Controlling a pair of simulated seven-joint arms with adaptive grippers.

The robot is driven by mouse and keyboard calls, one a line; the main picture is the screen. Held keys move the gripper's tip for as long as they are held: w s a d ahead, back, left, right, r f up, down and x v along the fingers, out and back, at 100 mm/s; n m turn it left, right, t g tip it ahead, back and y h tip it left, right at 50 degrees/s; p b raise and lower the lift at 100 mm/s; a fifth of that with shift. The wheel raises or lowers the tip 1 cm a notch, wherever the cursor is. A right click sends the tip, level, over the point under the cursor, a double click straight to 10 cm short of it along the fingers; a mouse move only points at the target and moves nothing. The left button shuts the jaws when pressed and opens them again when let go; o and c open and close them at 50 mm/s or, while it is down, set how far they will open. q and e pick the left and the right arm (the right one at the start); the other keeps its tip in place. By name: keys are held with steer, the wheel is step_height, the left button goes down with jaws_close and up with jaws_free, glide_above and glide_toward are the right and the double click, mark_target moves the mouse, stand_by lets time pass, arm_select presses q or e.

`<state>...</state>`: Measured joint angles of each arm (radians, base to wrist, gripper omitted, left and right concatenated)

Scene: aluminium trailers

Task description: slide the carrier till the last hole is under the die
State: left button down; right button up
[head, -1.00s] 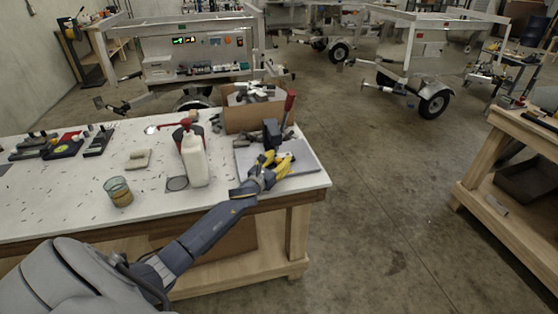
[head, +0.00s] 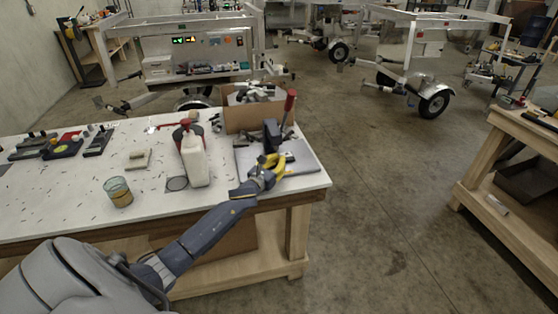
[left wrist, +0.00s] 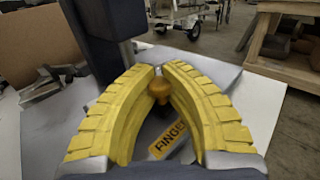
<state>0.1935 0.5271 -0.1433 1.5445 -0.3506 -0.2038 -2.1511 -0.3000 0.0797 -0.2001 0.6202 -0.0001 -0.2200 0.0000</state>
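A dark hand press (head: 271,134) with a red-tipped lever (head: 290,101) stands on a grey base plate (head: 308,166) at the bench's right end. Its dark column (left wrist: 100,35) rises at upper left in the left wrist view. My left gripper (head: 272,164) is in front of the press. In the left wrist view its yellow fingers (left wrist: 160,72) are closed around a small brass-coloured knob (left wrist: 159,88), which sits between them near the tips. A yellow label (left wrist: 168,141) reading "FINGE" lies below. The carrier, its holes and the die cannot be made out. My right gripper is not in view.
A cardboard box (head: 243,117) of metal parts stands behind the press. Floor is open to the right.

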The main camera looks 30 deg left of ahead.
arm_select(q)
steer(key=shift+w+d+r, duration=0.25)
steer(key=shift+w+d, duration=0.65)
steer(key=shift+w, duration=0.1)
steer(key=shift+w+d+r, duration=0.25)
steer(key=shift+w+d, duration=0.6)
steer(key=shift+w, duration=0.1)
steer(key=c, duration=1.6)
jaws_free()
steer(key=o, duration=0.4)
steer(key=shift+s+f, duration=0.1)
steer(key=shift+c, duration=0.2)
steer(key=shift+f, duration=0.1)
steer(key=shift+s+f, duration=0.1)
steer(key=shift+s, duration=0.2)
steer(key=s, duration=1.1)
steer(key=shift+s+d, duration=0.2)
steer(key=shift+s, duration=0.05)
